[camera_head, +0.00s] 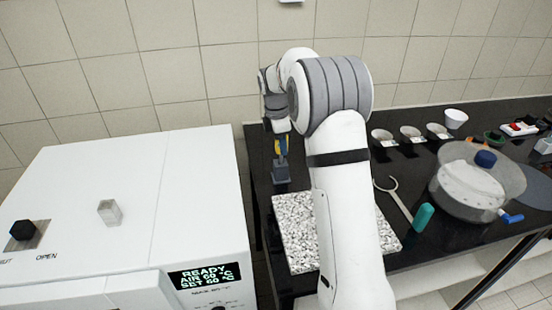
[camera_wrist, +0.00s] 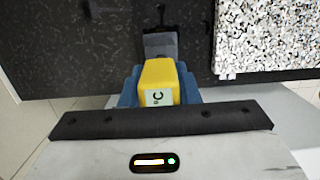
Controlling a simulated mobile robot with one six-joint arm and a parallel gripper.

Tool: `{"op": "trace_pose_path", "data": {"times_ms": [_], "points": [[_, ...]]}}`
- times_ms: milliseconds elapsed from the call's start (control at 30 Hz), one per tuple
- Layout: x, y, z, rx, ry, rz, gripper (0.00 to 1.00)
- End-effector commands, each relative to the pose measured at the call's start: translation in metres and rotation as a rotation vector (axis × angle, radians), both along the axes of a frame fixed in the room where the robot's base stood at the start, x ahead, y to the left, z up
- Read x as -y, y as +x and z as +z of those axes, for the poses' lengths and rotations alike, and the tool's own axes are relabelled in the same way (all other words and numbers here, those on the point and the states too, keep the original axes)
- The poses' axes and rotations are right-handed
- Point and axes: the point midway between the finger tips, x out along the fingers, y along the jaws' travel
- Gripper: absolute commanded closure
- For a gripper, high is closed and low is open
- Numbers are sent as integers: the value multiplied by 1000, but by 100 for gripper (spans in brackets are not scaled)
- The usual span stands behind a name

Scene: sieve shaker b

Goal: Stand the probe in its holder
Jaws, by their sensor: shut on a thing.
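The probe has a yellow body with a °C label, seen in the wrist view (camera_wrist: 157,82) between my gripper's blue fingers (camera_wrist: 157,90). In the head view my gripper (camera_head: 281,146) points down at the back left of the black bench, with a bit of the yellow probe (camera_head: 286,146) showing. The dark grey holder (camera_head: 281,172) appears directly below it, and shows just beyond the probe in the wrist view (camera_wrist: 160,44). The probe's lower end is hidden, so I cannot tell whether it is inside the holder.
A speckled stone slab (camera_head: 298,236) lies right of the holder, partly behind my arm. A white oven (camera_head: 130,215) stands left of the bench.

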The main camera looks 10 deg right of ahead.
Motion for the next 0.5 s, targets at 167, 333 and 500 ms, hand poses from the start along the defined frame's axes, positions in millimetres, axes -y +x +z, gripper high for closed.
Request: {"op": "trace_pose_path", "data": {"times_ms": [167, 333, 500], "points": [[0, 0, -13, 0, 0, 1, 98], [0, 0, -37, -2, 0, 2, 98], [0, 0, -44, 1, 0, 1, 98]]}}
